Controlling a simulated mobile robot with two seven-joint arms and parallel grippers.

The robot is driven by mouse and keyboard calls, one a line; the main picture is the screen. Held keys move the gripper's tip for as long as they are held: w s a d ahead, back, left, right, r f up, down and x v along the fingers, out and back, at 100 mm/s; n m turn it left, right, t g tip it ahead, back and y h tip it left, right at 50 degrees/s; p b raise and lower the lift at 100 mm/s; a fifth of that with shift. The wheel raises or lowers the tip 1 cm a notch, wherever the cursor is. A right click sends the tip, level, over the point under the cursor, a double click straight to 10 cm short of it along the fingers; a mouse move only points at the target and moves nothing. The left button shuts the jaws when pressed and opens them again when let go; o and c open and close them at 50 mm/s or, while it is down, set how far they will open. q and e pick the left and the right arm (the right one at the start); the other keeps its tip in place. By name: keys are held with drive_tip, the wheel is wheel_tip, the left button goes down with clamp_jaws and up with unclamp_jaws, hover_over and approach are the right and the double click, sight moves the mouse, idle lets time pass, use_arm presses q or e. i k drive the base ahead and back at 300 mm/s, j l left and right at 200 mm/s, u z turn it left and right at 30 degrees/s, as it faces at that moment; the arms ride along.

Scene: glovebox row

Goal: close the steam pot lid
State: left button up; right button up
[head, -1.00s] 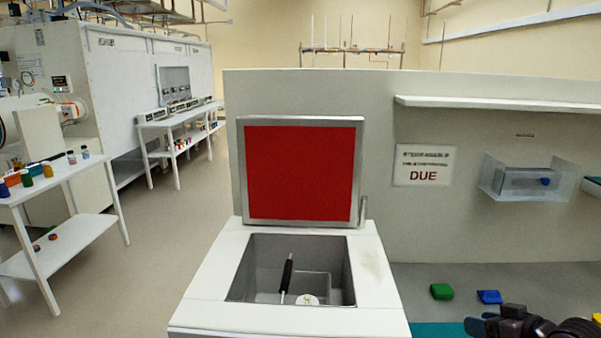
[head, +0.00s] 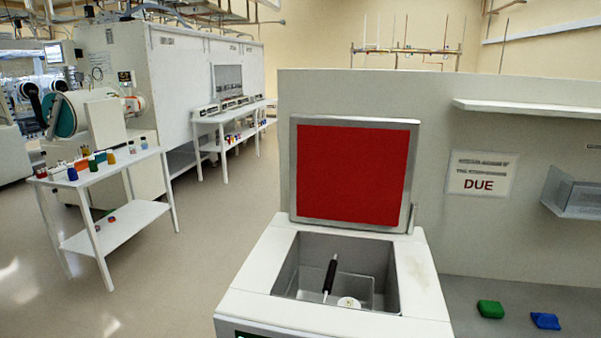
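The steam pot (head: 252,307) is a white box with a square metal well (head: 285,281) in its top, in the lower middle of the head view. Its lid (head: 353,173) stands upright at the back edge, open, with a red inner face and a metal rim. A black-handled tool (head: 330,274) leans inside the well, and a small pale round thing (head: 348,303) lies beside it at the bottom. Neither of my grippers shows in the head view.
A grey panel (head: 462,240) stands behind the pot, with a shelf (head: 530,108) and a "DUE" sign (head: 482,173). Green (head: 490,309) and blue (head: 545,321) objects lie on the surface at right. A white bench (head: 120,170) with bottles stands left, with open floor between.

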sight(346, 172)
drive_tip(key=u, duration=0.5)
drive_tip(key=i+j+u, duration=0.2)
drive_tip(key=j, duration=0.2)
drive_tip(key=i+j+u, duration=0.2)
drive_tip(key=j, duration=0.25)
drive_tip(key=j+u, duration=0.15)
drive_tip(key=j, duration=0.25)
drive_tip(key=i+j+u, duration=0.4)
drive_tip(key=i+j, duration=0.6)
drive_tip(key=i+z, duration=0.25)
drive_tip(key=z, duration=0.15)
drive_tip(key=i+z, duration=0.5)
drive_tip(key=z, duration=0.25)
drive_tip(key=i+l+z, duration=0.2)
drive_tip(key=i+z, duration=0.3)
drive_tip(key=i, duration=0.15)
drive_tip(key=i+j+z, duration=0.1)
drive_tip(key=i+z, duration=0.4)
drive_tip(key=i, duration=0.2)
drive_tip(key=i+j+z, duration=0.3)
drive_tip(key=i+z, duration=0.2)
drive_tip(key=i, duration=0.15)
drive_tip(key=i+j+z, duration=0.15)
drive_tip(key=z, duration=0.2)
drive_tip(key=i+j+z, duration=0.15)
drive_tip(key=z, duration=0.15)
drive_tip(key=i+j+z, duration=0.2)
drive_tip(key=z, duration=0.15)
